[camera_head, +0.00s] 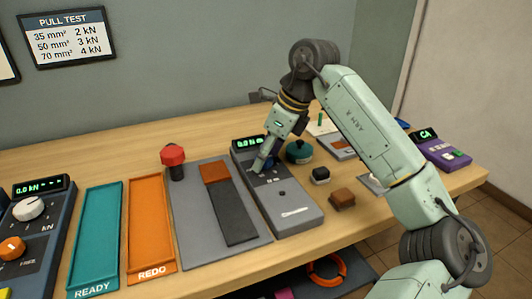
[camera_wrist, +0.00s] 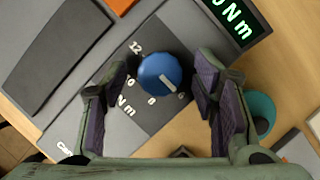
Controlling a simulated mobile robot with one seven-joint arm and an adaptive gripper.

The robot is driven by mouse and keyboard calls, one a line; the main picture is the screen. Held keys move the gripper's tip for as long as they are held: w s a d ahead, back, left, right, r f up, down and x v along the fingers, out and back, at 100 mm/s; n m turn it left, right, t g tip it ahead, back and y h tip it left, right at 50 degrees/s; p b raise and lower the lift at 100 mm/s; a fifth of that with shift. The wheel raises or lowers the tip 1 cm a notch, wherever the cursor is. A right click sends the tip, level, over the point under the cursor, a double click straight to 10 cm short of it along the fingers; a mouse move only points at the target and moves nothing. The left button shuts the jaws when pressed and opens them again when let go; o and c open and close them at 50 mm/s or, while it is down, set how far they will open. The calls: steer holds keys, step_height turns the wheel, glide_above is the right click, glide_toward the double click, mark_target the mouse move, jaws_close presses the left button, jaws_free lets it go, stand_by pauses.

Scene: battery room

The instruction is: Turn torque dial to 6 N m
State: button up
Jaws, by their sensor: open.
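The torque dial (camera_wrist: 160,74) is a round blue knob with a white pointer mark on the grey torque unit (camera_head: 295,218). In the wrist view it sits between the two fingers of my gripper (camera_wrist: 162,78), with a gap on each side. Printed numbers ring it, including 12 and 6, with "N m" beside them. The pointer mark lies towards the lower right of the picture, on the side of the 6. The unit's green display (camera_head: 248,142) seems to read 0.0 N m; the wrist view cuts it off. In the head view my gripper (camera_head: 258,168) mostly hides the dial.
A grey plate (camera_head: 250,255) with a dark pad and red knob (camera_head: 173,156) lies left of the unit. Teal (camera_head: 95,235) and orange (camera_head: 150,225) trays are farther left. A teal round object (camera_head: 299,151) and small blocks stand close on the right.

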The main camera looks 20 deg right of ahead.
steer(key=shift+r, duration=0.1)
steer(key=v, duration=1.1)
steer(key=shift+d+r, duration=0.2)
steer(key=shift+r, duration=0.15)
steer(key=shift+s, duration=0.15)
